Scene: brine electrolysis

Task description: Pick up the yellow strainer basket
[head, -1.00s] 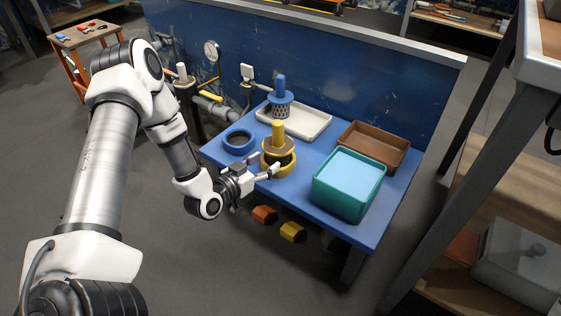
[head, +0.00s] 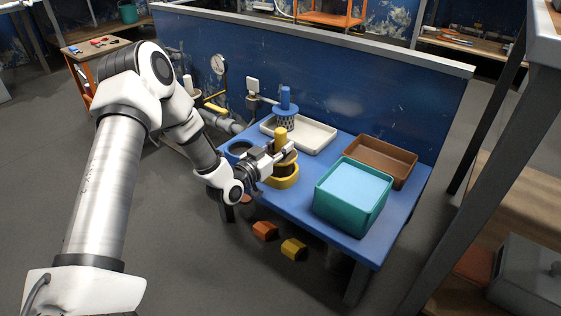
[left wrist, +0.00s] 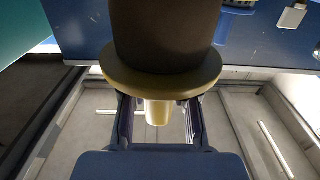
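The yellow strainer basket (head: 281,134) has a yellow knob on top and stands upright over a yellow ring (head: 284,182) on the blue table. How deep it sits in the ring is hidden. My left gripper (head: 278,152) is at knob height. In the left wrist view, which looks upside down, its fingers lie on both sides of the knob (left wrist: 158,112), with narrow gaps showing. The gripper looks open around it. The round flange (left wrist: 160,86) and dark brown body (left wrist: 163,35) fill the upper middle and hide the fingertips. My right gripper is not in view.
A blue strainer basket (head: 286,110) stands at a cream tray (head: 318,137) behind. A blue ring (head: 236,147) is left, partly behind my arm. A teal bin (head: 325,203) and brown tray (head: 402,163) are right. A blue panel (head: 350,95) closes the back.

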